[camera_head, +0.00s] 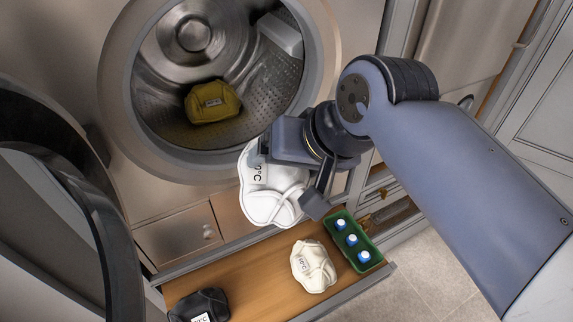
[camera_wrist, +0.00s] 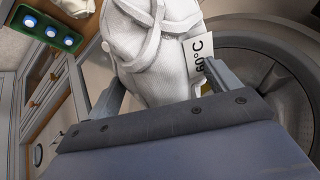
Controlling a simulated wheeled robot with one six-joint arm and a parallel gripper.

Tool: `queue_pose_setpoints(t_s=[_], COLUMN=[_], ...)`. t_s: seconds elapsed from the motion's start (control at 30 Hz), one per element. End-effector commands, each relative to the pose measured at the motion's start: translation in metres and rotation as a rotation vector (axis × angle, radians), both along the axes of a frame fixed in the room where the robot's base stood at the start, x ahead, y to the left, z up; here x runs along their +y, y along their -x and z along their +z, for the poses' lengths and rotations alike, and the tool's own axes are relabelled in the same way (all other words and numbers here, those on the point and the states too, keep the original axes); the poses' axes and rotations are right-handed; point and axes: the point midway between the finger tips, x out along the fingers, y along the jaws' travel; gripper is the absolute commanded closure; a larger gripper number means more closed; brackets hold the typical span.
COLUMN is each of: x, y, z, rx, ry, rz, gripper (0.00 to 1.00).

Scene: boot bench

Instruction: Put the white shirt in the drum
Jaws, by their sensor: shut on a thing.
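A white shirt (camera_head: 268,190), bundled and with a temperature label, is held in my gripper (camera_head: 290,180) in the head view. In the wrist view the shirt (camera_wrist: 160,50) sits between both fingers of my gripper (camera_wrist: 165,90), and its label reads 60°C. The shirt hangs in front of the lower right rim of the drum opening, above the pulled-out shelf. The drum (camera_head: 165,85) is open and its metal inside shows. A yellow-olive bundle (camera_head: 212,102) with a label lies on the drum's floor.
The wooden pull-out shelf (camera_head: 240,265) carries a cream bundle (camera_head: 313,266), a black bundle (camera_head: 200,306) and a green tray (camera_head: 335,226) of blue-capped bottles. The round door (camera_head: 75,185) stands open at the left. Cabinets line the right.

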Motion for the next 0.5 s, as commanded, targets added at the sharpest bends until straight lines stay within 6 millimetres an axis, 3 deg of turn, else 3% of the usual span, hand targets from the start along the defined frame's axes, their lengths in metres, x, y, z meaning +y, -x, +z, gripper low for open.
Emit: queue_pose_setpoints(t_s=[0.5], x=[0.037], y=[-0.059], z=[-0.008], rx=[0.003], ry=[0.001], rz=[0.002], gripper=[0.45])
